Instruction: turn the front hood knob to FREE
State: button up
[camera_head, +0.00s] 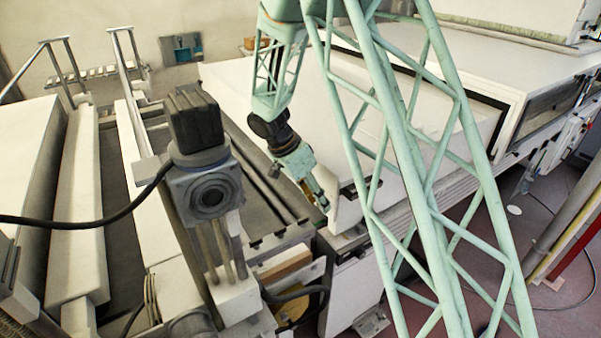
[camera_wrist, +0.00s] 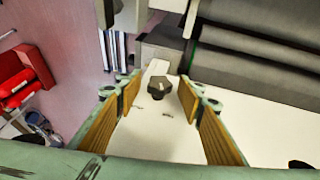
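A dark, lobed knob (camera_wrist: 160,87) with a pale mark on top sits on a white panel (camera_wrist: 165,140) in the wrist view. Small dark marks lie on the panel near the knob, too small to read. My gripper (camera_wrist: 160,94) is open, its two tan-padded fingers on the left and right of the knob with a gap on each side. I cannot tell how far the fingertips are above the panel. In the head view my gripper (camera_head: 319,199) is at the left end of the white hood (camera_head: 345,207); the knob cannot be made out there.
A black motor on a grey gearbox (camera_head: 208,193) stands left of my gripper in the head view. Roller conveyor beds lie further left. In the wrist view, red cylinders (camera_wrist: 20,80) are at the left, and a dark round part (camera_wrist: 300,165) shows at the lower right.

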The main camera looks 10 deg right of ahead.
jog(key=v, duration=1.3)
jog(key=shift+s+r+b, duration=0.15)
jog(key=shift+r+b, duration=0.25)
jog(key=shift+d, duration=0.1)
dwell(0.4)
